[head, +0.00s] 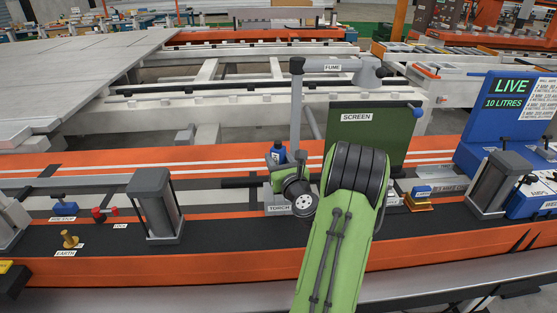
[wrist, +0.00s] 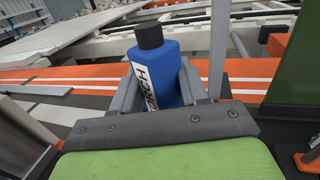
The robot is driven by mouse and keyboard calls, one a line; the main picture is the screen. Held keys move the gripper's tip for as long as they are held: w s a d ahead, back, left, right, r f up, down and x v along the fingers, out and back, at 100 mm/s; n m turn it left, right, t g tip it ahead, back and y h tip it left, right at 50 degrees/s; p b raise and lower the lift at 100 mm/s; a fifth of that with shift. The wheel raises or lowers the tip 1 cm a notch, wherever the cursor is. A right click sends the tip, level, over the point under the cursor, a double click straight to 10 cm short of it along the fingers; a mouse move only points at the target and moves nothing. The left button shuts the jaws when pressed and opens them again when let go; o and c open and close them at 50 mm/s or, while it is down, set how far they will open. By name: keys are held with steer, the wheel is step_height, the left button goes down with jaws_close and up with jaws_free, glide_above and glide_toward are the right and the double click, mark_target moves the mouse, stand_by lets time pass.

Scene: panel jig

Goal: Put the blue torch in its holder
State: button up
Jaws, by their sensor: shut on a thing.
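The blue torch (wrist: 161,68) has a black cap and a white label with dark lettering. In the wrist view it stands roughly upright between the two grey fingers of my gripper (wrist: 157,84), which is shut on it. In the head view only the upper part of the torch (head: 278,154) shows, above my green wrist. The grey holder with the TORCH label (head: 279,209) is directly below, mostly covered by my arm. The torch's lower end is hidden, so I cannot tell whether it is inside the holder.
A grey fume arm post (head: 296,105) stands close behind the torch. A dark green screen (head: 375,135) is just to the right. Grey clamp blocks (head: 155,203) stand along the orange rail, and a blue panel (head: 508,115) is at far right.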

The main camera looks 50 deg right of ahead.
steer(key=shift+f, duration=0.1)
steer(key=shift+f+b, duration=0.65)
steer(key=shift+f, duration=0.05)
steer(key=o, duration=1.1)
steer(key=shift+o, duration=0.2)
